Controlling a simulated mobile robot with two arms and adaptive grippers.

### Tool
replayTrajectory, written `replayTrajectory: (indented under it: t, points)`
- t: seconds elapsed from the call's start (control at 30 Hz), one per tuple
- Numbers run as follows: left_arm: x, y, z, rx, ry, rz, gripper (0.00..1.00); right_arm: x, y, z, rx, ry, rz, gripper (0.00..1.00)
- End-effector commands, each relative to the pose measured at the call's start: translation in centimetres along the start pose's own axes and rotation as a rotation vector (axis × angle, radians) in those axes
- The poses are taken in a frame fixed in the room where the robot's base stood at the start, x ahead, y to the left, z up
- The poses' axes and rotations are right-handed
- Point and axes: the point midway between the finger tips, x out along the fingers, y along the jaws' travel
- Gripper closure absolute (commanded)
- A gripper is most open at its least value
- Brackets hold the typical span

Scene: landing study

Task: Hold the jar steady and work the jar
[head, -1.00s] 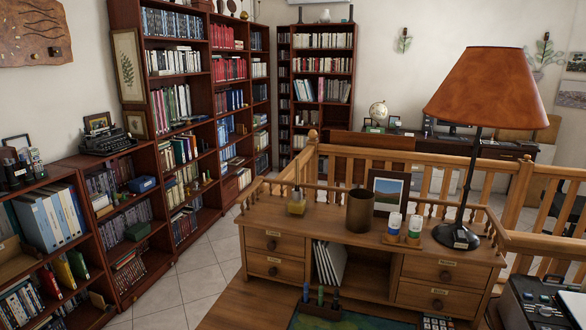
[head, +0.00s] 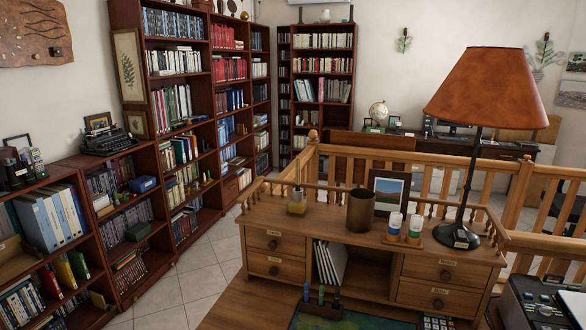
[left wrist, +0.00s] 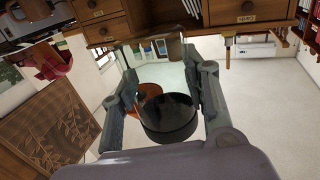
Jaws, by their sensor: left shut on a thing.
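In the left wrist view my left gripper (left wrist: 165,80) is shut on what looks like the jar (left wrist: 168,118). It shows as a dark, round, glossy body between the two grey fingers. An orange-brown rounded patch shows beside its upper left edge; I cannot tell whether it is part of the jar. A pale, see-through area lies between the fingertips, and its outline is unclear. The jar's lid cannot be made out. Neither gripper shows in the head view, and my right gripper is in no view.
Tiled floor is clear left of the desk, before the bookcases.

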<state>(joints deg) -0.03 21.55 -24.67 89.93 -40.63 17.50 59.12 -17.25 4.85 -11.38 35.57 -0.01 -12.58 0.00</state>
Motion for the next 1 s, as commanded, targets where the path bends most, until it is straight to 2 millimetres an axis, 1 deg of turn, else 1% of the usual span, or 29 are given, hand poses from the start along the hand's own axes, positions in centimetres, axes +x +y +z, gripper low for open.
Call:
replayTrajectory:
  t: [0.03, 0.27, 0.43, 0.5, 0.7, 1.0]
  points:
    - [-0.6, -0.8, 0.3, 0.002, -0.002, -0.001, 1.0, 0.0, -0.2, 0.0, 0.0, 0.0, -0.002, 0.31]
    - [-2.9, -3.8, 1.3, 0.003, -0.001, -0.001, 1.0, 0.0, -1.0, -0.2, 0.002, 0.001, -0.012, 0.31]
    - [-4.8, -6.1, 1.9, 0.002, 0.0, -0.002, 1.0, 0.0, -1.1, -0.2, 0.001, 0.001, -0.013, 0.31]
    - [-5.1, -5.1, 1.5, -0.002, 0.003, -0.001, 1.0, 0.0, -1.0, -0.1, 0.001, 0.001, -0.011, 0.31]
    - [-6.5, -3.4, 0.5, -0.003, 0.004, -0.013, 1.0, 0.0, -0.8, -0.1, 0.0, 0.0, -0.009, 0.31]
    - [-8.7, -1.2, -1.2, -0.004, 0.006, -0.043, 1.0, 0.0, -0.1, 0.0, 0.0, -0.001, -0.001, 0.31]
